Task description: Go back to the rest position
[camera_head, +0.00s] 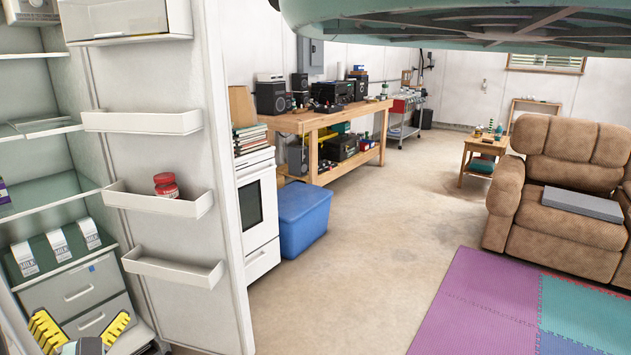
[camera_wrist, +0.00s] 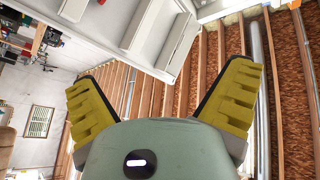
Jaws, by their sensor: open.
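My gripper (camera_head: 84,331) shows at the bottom left of the head view, with its yellow fingers spread apart. In the wrist view my gripper (camera_wrist: 165,95) is also open, and nothing sits between the fingers. In the head view it is in front of the lower drawers of an open fridge (camera_head: 90,282). A red-lidded jar (camera_head: 166,186) stands in the middle door bin, above and to the right of the gripper. Several milk cartons (camera_head: 58,244) stand on the fridge shelf above the gripper.
The open fridge door (camera_head: 232,290) stands to the right of my gripper. Beyond it are a white stove (camera_head: 258,215), a blue bin (camera_head: 304,218) and a wooden workbench (camera_head: 310,124). A brown recliner (camera_head: 560,236) and foam mats (camera_head: 480,306) are at right. The concrete floor between is clear.

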